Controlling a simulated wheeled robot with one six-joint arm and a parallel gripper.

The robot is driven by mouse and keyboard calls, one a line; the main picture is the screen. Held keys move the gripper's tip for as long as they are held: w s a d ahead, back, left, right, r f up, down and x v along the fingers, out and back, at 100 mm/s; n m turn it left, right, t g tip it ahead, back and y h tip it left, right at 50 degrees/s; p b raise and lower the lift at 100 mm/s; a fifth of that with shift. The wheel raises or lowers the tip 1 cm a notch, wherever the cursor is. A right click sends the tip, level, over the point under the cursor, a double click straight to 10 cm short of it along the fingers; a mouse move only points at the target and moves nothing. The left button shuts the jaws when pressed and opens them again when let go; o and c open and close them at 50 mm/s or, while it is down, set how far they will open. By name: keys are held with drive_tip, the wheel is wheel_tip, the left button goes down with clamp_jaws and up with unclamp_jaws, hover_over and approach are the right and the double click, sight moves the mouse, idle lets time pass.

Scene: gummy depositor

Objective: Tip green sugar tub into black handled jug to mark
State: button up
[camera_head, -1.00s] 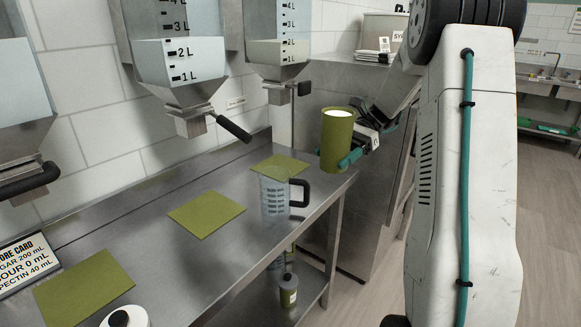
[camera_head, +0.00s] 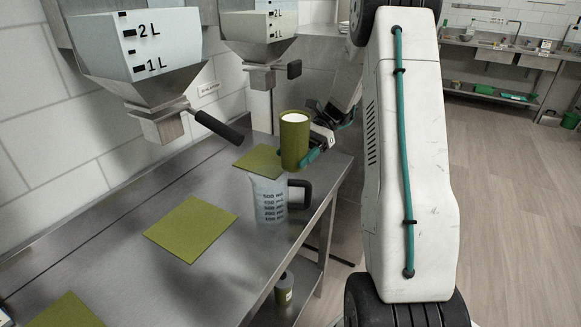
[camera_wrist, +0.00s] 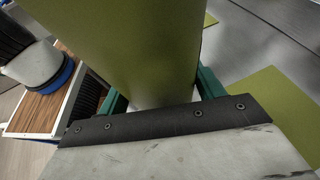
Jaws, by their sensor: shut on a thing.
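The green sugar tub (camera_head: 294,143) is upright, with white contents showing at its open top. My gripper (camera_head: 309,157) is shut on it and holds it from the right side. The tub fills the upper middle of the wrist view (camera_wrist: 125,40), between the teal fingers. The clear jug with a black handle (camera_head: 269,203) stands on the steel bench, its handle to the right and dark measuring marks on its side. The jug's contents cannot be made out.
The steel bench (camera_head: 190,277) carries several flat green mats, one (camera_head: 191,229) left of the jug and one (camera_head: 258,160) behind it. Hoppers with levers (camera_head: 215,127) hang above the bench. A grey and green container (camera_head: 284,288) stands on the lower shelf.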

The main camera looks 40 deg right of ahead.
sight(295, 169)
wheel_tip(295, 169, down, 5)
drive_tip(key=shift+r+n+t+h, duration=0.3)
drive_tip(key=shift+r+h, duration=0.1)
drive_tip(key=shift+h, duration=0.8)
drive_tip(key=shift+f, duration=0.1)
drive_tip(key=shift+d+r+t+h, duration=0.15)
drive_tip(key=shift+r+t+h, duration=0.2)
drive_tip(key=shift+h, duration=0.55)
drive_tip(key=shift+d, duration=0.1)
drive_tip(key=shift+s+a+r+n+t+h, duration=0.1)
drive_tip(key=shift+n+t+h, duration=0.1)
drive_tip(key=shift+h, duration=0.45)
drive_tip(key=shift+w+a+r+n+t+h, duration=0.1)
drive_tip(key=shift+r+t+h, duration=0.05)
drive_tip(key=shift+h, duration=0.45)
drive_tip(key=shift+s+a+r+n+t+h, duration=0.1)
drive_tip(key=shift+t+h, duration=0.1)
drive_tip(key=shift+h, duration=0.45)
drive_tip(key=shift+d+r+t+h, duration=0.2)
drive_tip(key=shift+r+t+h, duration=0.1)
drive_tip(key=shift+r+h, duration=0.55)
